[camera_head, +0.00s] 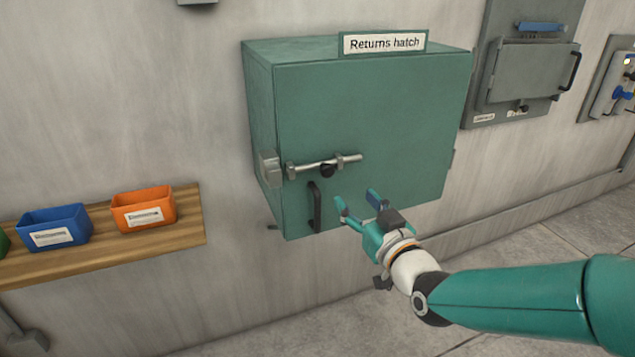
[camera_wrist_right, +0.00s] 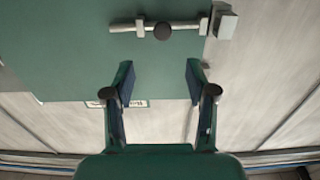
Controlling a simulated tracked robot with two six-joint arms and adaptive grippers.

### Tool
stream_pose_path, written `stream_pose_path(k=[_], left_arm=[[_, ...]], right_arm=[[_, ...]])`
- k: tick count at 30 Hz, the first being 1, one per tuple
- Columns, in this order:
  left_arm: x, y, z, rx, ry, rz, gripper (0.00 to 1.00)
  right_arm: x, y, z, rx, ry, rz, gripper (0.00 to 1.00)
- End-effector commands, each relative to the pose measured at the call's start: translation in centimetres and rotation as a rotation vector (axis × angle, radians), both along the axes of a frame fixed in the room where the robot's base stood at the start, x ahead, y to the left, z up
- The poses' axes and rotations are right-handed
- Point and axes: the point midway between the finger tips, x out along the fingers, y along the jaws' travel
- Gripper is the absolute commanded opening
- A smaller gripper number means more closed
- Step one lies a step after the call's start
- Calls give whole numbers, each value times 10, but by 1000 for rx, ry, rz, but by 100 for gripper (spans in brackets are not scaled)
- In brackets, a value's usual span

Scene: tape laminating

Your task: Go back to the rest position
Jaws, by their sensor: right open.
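My right gripper (camera_head: 356,198) is open and empty in front of the lower part of the green returns hatch (camera_head: 390,115). Its fingers point toward the door, to the right of the black door handle (camera_head: 315,207), and appear apart from it. In the right wrist view the two fingers (camera_wrist_right: 160,70) are spread with nothing between them. The hatch door looks closed. Its metal bolt (camera_head: 345,160) has a black knob (camera_head: 328,170) and lies across the door's left side; it also shows at the top of the wrist view (camera_wrist_right: 135,27). My left gripper is not in view.
A wooden shelf (camera_head: 190,222) at left holds a blue bin (camera_head: 55,227) and an orange bin (camera_head: 144,208). A grey wall panel (camera_head: 525,70) with a blue handle is at upper right. Open floor (camera_head: 540,235) lies below the wall at right.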

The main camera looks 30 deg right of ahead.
Motion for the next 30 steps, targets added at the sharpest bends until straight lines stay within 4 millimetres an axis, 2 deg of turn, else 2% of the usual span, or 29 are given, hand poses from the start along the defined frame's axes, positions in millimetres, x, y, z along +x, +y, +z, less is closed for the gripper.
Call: stream_pose_path(k=[4, 6, 8, 11, 14, 16, 18, 20, 21, 24, 27, 30], left_arm=[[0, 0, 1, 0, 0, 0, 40], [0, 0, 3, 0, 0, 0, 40], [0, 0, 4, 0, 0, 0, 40], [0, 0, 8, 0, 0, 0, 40], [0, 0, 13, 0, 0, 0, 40], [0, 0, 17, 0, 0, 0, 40], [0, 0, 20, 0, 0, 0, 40], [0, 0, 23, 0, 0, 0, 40], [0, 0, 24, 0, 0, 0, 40], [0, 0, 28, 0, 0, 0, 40], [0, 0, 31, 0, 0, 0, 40], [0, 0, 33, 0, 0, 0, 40]], right_arm=[[1, 1, 1, 0, 1, 2, 56], [4, 4, -5, 4, 15, 11, 56], [9, 9, -16, 13, 42, 24, 56], [21, 24, -49, 35, 119, 62, 56], [32, 47, -102, 71, 239, 115, 56], [34, 68, -149, 105, 352, 157, 56], [29, 91, -198, 146, 475, 196, 56], [19, 111, -238, 182, 584, 228, 56], [9, 124, -264, 206, 660, 248, 56], [-25, 156, -326, 271, 854, 288, 56], [-69, 184, -376, 334, 1047, 316, 56], [-114, 205, -412, 390, 1221, 327, 56]])
